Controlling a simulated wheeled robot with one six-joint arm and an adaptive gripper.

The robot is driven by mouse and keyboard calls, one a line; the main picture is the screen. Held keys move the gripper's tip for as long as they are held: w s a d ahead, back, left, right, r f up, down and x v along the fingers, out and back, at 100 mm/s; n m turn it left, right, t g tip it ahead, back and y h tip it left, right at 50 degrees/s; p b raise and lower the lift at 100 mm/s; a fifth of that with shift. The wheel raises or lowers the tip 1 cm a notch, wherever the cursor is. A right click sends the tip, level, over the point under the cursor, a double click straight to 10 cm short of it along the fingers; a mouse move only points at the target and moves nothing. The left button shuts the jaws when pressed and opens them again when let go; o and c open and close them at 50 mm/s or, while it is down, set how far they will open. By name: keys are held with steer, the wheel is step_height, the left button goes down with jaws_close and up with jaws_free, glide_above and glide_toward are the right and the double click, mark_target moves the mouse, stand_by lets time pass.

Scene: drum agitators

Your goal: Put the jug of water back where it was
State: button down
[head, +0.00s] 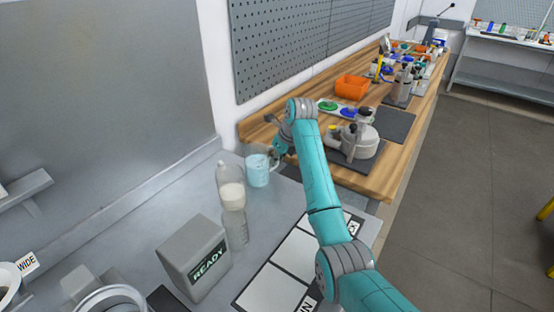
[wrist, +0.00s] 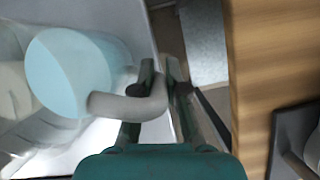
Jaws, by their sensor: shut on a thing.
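The jug of water (head: 258,171) is a clear jug with light blue water, at the back of the grey counter near the wooden bench. In the wrist view the jug (wrist: 70,72) is at the left, with its grey handle (wrist: 128,106) reaching between my fingers. My gripper (head: 277,158) is to the right of the jug in the head view. In the wrist view my gripper (wrist: 160,95) is shut on the handle. I cannot tell whether the jug's base touches the counter.
A clear bottle with pale contents (head: 231,195) stands just left of and nearer than the jug. A grey READY box (head: 194,258) and a white-panelled mat (head: 272,287) are nearer. The wooden bench (head: 395,165) holds a grey device (head: 355,141) and an orange bin (head: 351,88).

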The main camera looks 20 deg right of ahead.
steer(key=c, duration=1.2)
jaws_free()
steer(key=shift+f, duration=0.1)
steer(key=v, duration=1.2)
